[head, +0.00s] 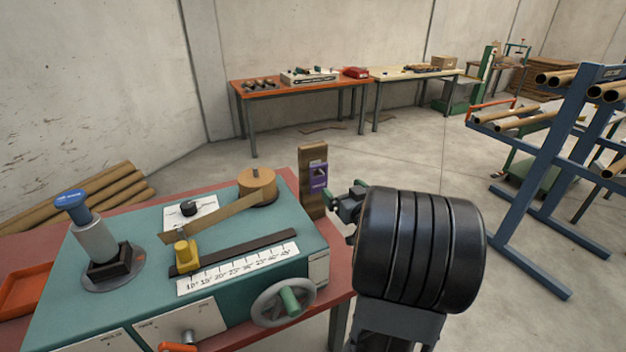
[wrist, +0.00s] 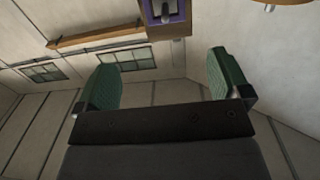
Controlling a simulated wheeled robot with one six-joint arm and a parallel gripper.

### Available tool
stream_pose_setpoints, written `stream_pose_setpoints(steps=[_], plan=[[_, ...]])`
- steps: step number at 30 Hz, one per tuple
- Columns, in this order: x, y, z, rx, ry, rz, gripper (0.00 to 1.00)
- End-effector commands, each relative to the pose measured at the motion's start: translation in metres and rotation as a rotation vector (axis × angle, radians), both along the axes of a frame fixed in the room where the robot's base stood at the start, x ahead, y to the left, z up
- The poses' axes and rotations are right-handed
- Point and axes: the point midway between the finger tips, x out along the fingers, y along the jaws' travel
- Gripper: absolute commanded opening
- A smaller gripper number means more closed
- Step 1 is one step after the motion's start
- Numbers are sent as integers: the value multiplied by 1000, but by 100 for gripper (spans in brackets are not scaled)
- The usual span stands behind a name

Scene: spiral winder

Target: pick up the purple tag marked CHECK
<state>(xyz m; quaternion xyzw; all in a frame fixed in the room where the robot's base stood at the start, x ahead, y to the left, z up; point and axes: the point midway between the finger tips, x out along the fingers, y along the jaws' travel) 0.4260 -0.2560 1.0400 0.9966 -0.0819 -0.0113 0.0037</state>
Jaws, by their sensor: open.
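The purple tag (head: 318,176) hangs upright on the front of a brown wooden post (head: 312,204) behind the right end of the teal winder. Its lettering is too small to read. My gripper (head: 344,192) is just right of the tag and slightly lower in the head view, apart from it. In the wrist view my gripper (wrist: 165,66) is open, its two green-padded fingers spread with nothing between them. The tag (wrist: 165,23) is partly cut off at the top edge there, beyond the fingertips and roughly centred between them.
The teal winder (head: 140,240) has a blue-topped post (head: 70,200), a cardboard spool (head: 257,186) and a handwheel (head: 284,303). A blue rack of tubes (head: 562,150) stands right. An orange bench (head: 300,85) is at the back. The floor between is mostly clear.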

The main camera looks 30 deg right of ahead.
Motion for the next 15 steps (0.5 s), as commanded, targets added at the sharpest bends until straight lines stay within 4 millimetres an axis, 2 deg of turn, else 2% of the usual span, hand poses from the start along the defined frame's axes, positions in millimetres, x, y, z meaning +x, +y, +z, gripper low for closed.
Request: stream_pose_setpoints(steps=[2,9,15], plan=[[7,-1,-1,6,-14,17,95],[51,-1,0,7,-22,36,95],[77,-4,0,6,-22,34,95]])
